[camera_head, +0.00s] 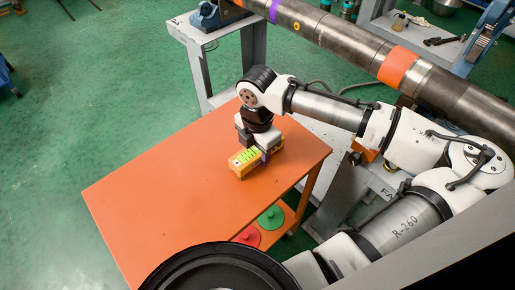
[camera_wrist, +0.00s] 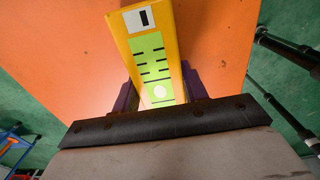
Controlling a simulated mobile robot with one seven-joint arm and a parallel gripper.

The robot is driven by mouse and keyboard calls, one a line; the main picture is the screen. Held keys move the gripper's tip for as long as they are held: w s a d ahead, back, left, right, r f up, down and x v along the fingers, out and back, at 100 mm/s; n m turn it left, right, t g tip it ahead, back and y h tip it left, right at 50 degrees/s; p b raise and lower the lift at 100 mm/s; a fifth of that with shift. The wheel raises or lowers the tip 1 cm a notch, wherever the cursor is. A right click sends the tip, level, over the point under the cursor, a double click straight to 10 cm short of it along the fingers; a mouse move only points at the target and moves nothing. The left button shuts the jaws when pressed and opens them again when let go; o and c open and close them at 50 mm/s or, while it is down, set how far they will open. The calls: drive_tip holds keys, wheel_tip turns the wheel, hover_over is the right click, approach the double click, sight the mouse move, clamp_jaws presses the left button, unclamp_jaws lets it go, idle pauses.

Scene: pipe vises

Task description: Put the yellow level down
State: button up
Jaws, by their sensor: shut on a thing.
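My gripper (camera_head: 264,152) points down and is shut on the level near one end. Purple finger parts show on both sides of it in the wrist view (camera_wrist: 158,95). I cannot tell whether the level touches the table top.
A long steel pipe (camera_head: 345,42) with orange and purple bands lies behind the table in grey vise stands. A green disc (camera_head: 271,217) and a red disc (camera_head: 247,236) sit on a lower shelf at the table's front right. The table top left of the level is clear.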

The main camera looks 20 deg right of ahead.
drive_tip(key=o, duration=1.4)
drive_tip(key=shift+f, duration=0.1)
wheel_tip(320, 180, up, 12)
drive_tip(key=shift+r, duration=0.15)
